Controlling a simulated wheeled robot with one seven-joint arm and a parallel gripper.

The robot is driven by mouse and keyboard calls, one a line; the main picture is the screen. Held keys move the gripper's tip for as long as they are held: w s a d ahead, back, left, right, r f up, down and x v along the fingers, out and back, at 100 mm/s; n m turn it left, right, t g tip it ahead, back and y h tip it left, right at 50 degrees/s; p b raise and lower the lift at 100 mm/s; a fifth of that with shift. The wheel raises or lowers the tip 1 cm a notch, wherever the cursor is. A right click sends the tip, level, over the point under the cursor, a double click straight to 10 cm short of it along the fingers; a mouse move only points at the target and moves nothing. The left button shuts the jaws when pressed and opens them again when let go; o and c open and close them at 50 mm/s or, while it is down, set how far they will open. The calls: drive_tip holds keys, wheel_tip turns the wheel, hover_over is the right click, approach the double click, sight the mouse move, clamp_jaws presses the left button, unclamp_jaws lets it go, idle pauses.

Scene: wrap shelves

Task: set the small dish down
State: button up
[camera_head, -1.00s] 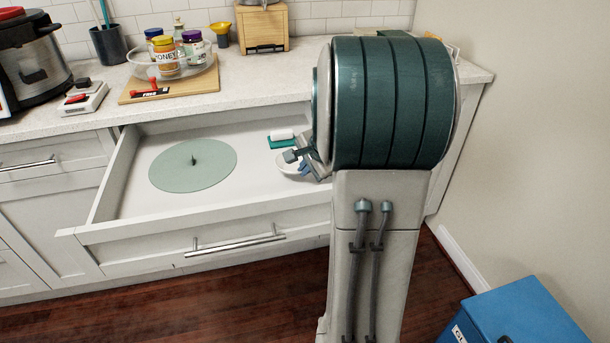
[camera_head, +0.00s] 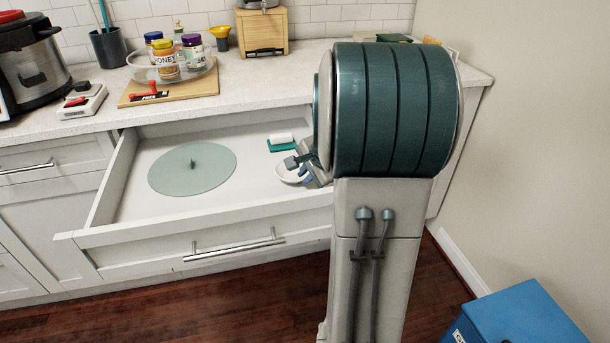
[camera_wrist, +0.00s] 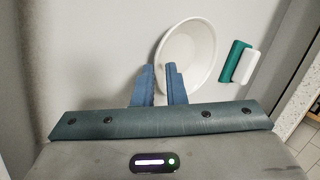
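The small dish (camera_head: 288,175) is white and round, at the right part of the open drawer, partly hidden by my gripper. In the wrist view the dish (camera_wrist: 200,45) shows its hollow inside. My gripper (camera_head: 298,168) is at the dish's rim; its two blue fingers (camera_wrist: 159,70) stand on either side of the rim's left edge, close together, one inside the dish and one outside. They look shut on the rim. I cannot tell whether the dish's base touches the drawer floor.
The open drawer (camera_head: 200,243) also holds a flat green round lid (camera_head: 205,172) with a knob, and a green-and-white sponge-like block (camera_head: 282,145) just behind the dish. The drawer floor between lid and dish is clear. The counter above holds jars and a cutting board (camera_head: 190,88).

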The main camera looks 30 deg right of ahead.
drive_tip(key=p+v, duration=0.2)
drive_tip(key=v, duration=0.8)
drive_tip(key=shift+s+r, duration=0.25)
drive_tip(key=shift+r, duration=0.1)
idle(0.6)
